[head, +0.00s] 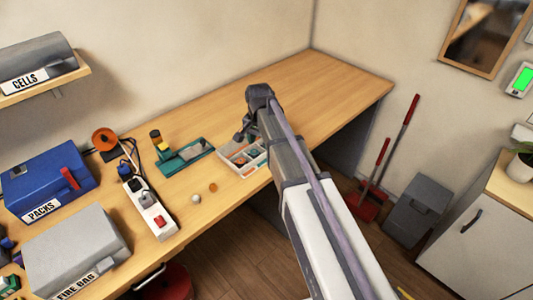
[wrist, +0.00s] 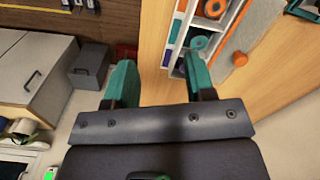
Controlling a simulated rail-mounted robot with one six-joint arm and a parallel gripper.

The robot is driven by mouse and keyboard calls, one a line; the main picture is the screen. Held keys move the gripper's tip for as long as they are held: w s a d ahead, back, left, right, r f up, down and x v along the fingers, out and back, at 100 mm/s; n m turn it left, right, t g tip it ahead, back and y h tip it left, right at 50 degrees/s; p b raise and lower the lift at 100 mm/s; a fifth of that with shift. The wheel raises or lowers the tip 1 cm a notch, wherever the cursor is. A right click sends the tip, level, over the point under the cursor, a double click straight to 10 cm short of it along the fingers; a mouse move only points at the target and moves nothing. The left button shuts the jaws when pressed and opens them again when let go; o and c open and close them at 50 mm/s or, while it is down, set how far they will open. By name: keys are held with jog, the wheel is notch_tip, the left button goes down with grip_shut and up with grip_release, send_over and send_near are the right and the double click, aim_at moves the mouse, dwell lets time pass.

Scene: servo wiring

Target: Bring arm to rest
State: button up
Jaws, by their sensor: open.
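My gripper (wrist: 160,85) shows in the wrist view with its two teal fingers spread well apart and nothing between them. In the head view my arm reaches in from the lower right, and its wrist end is above the workbench (head: 345,88) beside a white divided tray (head: 250,168). The fingertips are hidden or too small to tell in the head view. In the wrist view the tray (wrist: 228,30) lies beyond the right finger, with orange and teal round parts in its compartments.
A teal fixture (head: 185,155), a white power strip (head: 148,208), a blue PACKS box (head: 45,180) and a grey FIRE BAG box (head: 75,250) stand on the left of the bench. Two small balls lie near the front edge. The bench's far right is clear. A grey bin (head: 418,208) stands on the floor.

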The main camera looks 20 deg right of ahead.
jog(key=s+f+n+b, duration=0.1)
jog(key=s+n, duration=0.7)
jog(key=s, duration=1.2)
jog(key=shift+s, duration=0.15)
jog(key=shift+f, duration=0.1)
